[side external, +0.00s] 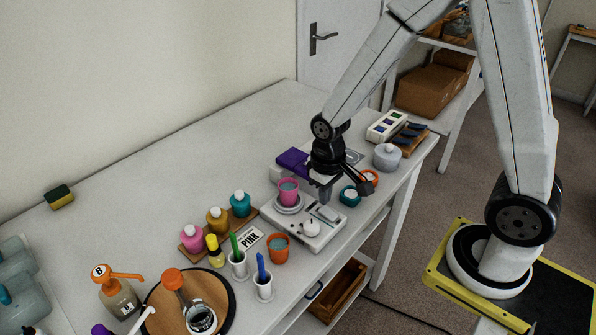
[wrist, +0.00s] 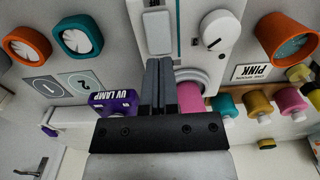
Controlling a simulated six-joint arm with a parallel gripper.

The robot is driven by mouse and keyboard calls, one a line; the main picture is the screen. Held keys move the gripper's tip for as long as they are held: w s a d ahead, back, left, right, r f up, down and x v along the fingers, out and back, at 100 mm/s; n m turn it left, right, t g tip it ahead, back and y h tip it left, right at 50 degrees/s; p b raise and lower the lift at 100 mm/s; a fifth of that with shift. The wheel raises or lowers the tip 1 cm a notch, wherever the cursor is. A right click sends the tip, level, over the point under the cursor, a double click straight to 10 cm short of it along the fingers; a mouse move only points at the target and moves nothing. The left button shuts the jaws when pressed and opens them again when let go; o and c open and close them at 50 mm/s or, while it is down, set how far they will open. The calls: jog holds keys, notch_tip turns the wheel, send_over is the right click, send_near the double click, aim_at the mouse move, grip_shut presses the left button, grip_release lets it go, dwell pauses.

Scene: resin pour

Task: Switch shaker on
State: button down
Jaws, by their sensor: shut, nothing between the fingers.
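The shaker (side external: 293,229) is a flat white box on the table, with a round platform, a pale knob (side external: 311,229) and a light grey rocker plate (side external: 325,213) on top. A pink cup (side external: 288,190) stands on the platform. In the wrist view the shaker (wrist: 192,50) shows with its rocker plate (wrist: 157,32) and its knob with a dark pointer line (wrist: 220,30). My gripper (side external: 324,197) points down over the shaker beside the pink cup. In the wrist view its fingers (wrist: 158,62) are together and empty, with tips close to the rocker plate's end; contact cannot be told.
A purple UV lamp (wrist: 113,102) is close beside my gripper. Teal (side external: 350,196) and orange (side external: 369,178) cups stand to the right. An orange cup (side external: 278,248), a PINK card (side external: 251,238) and several bottles stand left.

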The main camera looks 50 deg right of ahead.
aim_at(324, 209)
jog(key=shift+f, duration=1.3)
dwell(1.4)
jog(key=shift+r, duration=3.55)
jog(key=shift+s+d+r+t, duration=0.15)
jog(key=shift+s+t, duration=0.3)
jog(key=shift+s, duration=0.35)
jog(key=shift+s+r+t, duration=0.2)
jog(key=shift+s+t, duration=0.2)
jog(key=shift+s, duration=0.35)
jog(key=shift+s+d+r+t, duration=0.15)
jog(key=shift+s+t, duration=0.3)
jog(key=shift+s, duration=0.35)
